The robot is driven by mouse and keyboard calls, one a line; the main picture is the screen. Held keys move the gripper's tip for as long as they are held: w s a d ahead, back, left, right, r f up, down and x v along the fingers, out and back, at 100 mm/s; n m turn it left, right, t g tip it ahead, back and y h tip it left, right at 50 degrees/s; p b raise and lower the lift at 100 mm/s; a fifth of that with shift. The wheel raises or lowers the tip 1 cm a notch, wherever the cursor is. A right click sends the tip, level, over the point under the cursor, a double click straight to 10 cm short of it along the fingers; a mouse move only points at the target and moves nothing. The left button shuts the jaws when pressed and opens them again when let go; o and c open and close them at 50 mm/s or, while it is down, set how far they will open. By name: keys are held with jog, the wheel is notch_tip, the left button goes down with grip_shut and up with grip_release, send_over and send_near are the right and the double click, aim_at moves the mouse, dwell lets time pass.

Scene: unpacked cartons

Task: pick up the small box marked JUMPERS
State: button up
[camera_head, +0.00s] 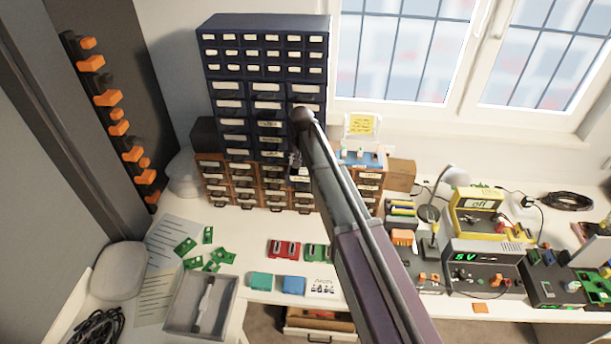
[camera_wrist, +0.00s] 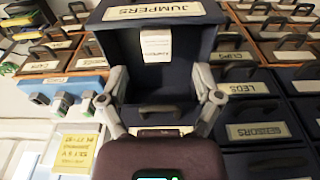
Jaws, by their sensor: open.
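A dark blue drawer (camera_wrist: 218,14) with a JUMPERS label on its front stands pulled out at the top of the wrist view. Inside it lies a small pale box (camera_wrist: 157,44) with faint lettering; its lower part is hard to make out. My gripper (camera_wrist: 160,75) is open and empty, its two fingers spread on either side of the drawer's opening in the picture, with the pale box beyond and between them. In the head view my gripper (camera_head: 295,160) is small and dark in front of the drawer cabinet, and the pale box is not discernible.
The dark blue cabinet (camera_head: 215,65) stands over wooden drawers (camera_head: 243,186), all shut around the open one. A blue device with knobs (camera_wrist: 85,85) and a yellow note (camera_wrist: 75,150) are close to my gripper. An open grey tray (camera_head: 177,318) and green boards (camera_head: 186,246) are on the desk.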

aim_at(303, 170)
jog(key=shift+f, duration=0.15)
jog(key=f+b, duration=0.5)
jog(key=shift+w+d, duration=0.15)
jog(key=shift+w, duration=0.05)
jog(key=shift+r, duration=0.1)
dwell(0.6)
grip_shut()
